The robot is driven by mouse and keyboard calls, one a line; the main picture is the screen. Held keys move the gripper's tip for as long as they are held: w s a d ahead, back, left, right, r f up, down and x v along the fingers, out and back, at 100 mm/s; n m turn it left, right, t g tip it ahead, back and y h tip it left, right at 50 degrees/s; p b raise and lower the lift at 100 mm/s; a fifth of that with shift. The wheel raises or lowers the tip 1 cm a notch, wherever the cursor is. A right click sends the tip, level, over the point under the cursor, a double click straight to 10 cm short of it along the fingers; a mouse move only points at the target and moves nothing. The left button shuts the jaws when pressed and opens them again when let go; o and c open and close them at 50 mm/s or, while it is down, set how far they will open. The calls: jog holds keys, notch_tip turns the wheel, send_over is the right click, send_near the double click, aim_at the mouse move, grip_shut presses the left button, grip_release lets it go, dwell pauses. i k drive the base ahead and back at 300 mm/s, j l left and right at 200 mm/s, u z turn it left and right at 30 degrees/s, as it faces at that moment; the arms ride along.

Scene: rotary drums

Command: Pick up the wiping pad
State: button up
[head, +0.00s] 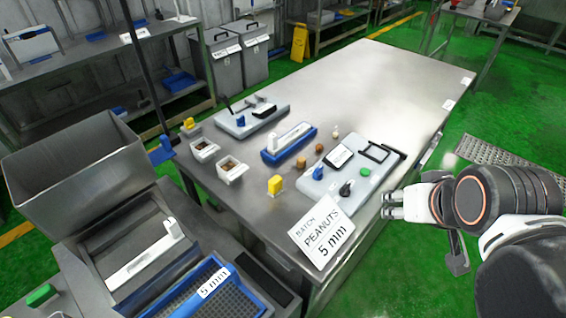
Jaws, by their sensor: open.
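No object is labelled as the wiping pad, so I cannot tell for certain which one it is. One candidate is a white block with an upright grip (291,137), lying in a blue tray (270,157) on the steel table. Another is a small green pad (42,295) at the lower left, on the steel surface. My gripper (386,205) is open and empty at the table's right side, near the grey board with the black frame. It points left and is apart from both candidates.
The steel table (375,85) is clear at its far end. A steel hopper (75,165) and a blue-framed sieve (190,295) are left.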

aim_at(275, 189)
jog(key=i+l+u, duration=0.35)
jog(key=i+l, duration=0.15)
jog(key=u, duration=1.4)
